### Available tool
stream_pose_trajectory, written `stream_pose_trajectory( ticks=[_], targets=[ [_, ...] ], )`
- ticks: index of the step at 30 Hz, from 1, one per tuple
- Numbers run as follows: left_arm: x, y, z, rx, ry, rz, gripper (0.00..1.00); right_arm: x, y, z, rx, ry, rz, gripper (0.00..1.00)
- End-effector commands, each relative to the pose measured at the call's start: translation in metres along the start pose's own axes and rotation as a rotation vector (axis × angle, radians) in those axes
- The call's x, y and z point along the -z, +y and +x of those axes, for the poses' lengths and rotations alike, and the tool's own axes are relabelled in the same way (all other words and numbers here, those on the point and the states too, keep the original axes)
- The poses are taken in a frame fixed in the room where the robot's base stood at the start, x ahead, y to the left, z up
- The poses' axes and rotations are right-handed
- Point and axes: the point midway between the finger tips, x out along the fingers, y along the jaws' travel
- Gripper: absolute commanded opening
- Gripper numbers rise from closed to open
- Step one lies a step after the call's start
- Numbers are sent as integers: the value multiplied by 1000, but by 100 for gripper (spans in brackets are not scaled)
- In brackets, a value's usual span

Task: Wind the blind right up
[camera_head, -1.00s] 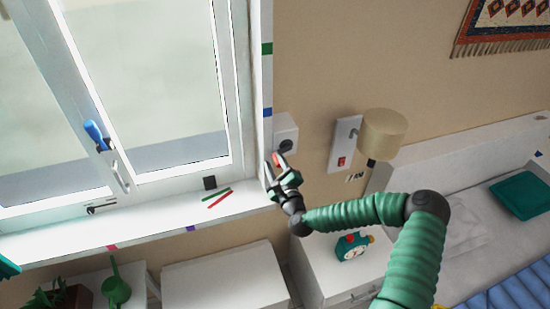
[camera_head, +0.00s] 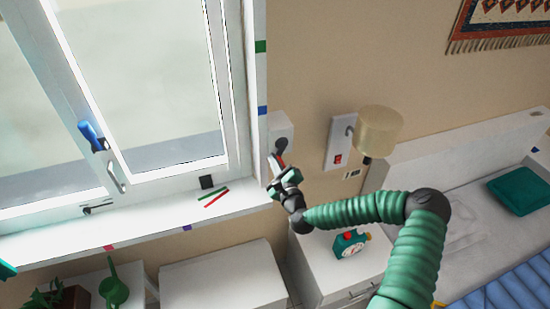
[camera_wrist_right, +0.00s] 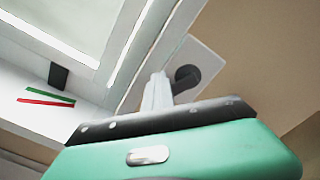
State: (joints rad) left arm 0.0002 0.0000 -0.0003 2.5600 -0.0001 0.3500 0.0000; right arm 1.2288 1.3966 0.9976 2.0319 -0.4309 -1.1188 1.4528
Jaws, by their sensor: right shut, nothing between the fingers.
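A white wall box (camera_head: 282,130) with a dark round knob (camera_head: 281,146) is fixed just right of the window frame. The knob also shows in the wrist view (camera_wrist_right: 187,77). My right gripper (camera_head: 276,160) is shut and empty, its fingertips just below and beside the knob; I cannot tell whether they touch it. In the wrist view the pale fingers (camera_wrist_right: 157,92) point up at the box, left of the knob. No blind cloth can be made out over the window (camera_head: 150,80); its top lies out of frame.
The window sill (camera_head: 150,215) holds red and green sticks (camera_head: 216,198) and a small dark block (camera_head: 207,182). A blue handle (camera_head: 90,132) is on the window frame. Right of the box are a switch plate (camera_head: 339,145) and a lamp (camera_head: 379,130). A nightstand with a green clock (camera_head: 350,243) stands below.

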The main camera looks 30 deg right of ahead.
Motion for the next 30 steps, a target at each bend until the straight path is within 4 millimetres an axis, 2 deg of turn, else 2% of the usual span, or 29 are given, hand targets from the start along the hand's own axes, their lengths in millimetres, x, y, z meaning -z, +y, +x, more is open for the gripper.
stream_pose_trajectory(
  ticks=[5, 30],
  targets=[
    [-2, 0, 8, 0, 0, 0, 36, 16, -8, 0, 2, 2, -1, 0],
    [-3, 0, 13, 0, 0, 0, 36, 26, -20, 0, 3, 2, -3, 0]
  ],
)
